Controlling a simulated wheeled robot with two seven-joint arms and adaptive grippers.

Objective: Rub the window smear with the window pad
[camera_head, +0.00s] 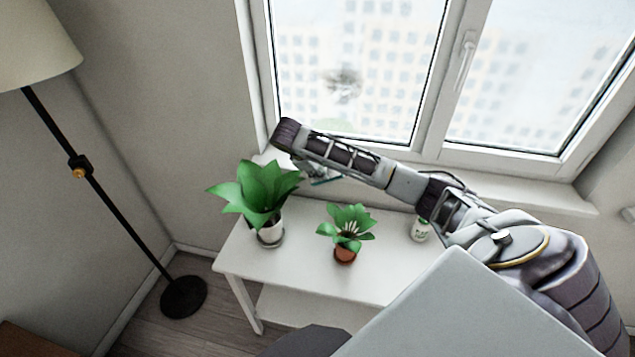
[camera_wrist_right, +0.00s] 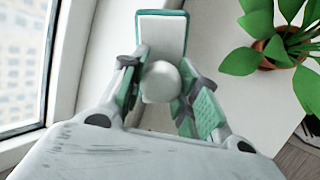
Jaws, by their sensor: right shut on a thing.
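The window smear (camera_head: 343,85) is a grey smudge on the left window pane. The window pad (camera_wrist_right: 162,35) is a white slab with a teal edge and a round white knob. My right gripper (camera_wrist_right: 158,82) is shut on the knob in the wrist view. In the head view my right gripper (camera_head: 310,168) hangs under the arm's end, below and left of the smear. Only a teal sliver of the pad (camera_head: 325,181) shows there, near the sill and apart from the smear. My left gripper is out of view.
A floor lamp (camera_head: 80,170) stands at left. The window handle (camera_head: 465,60) juts out at the middle frame.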

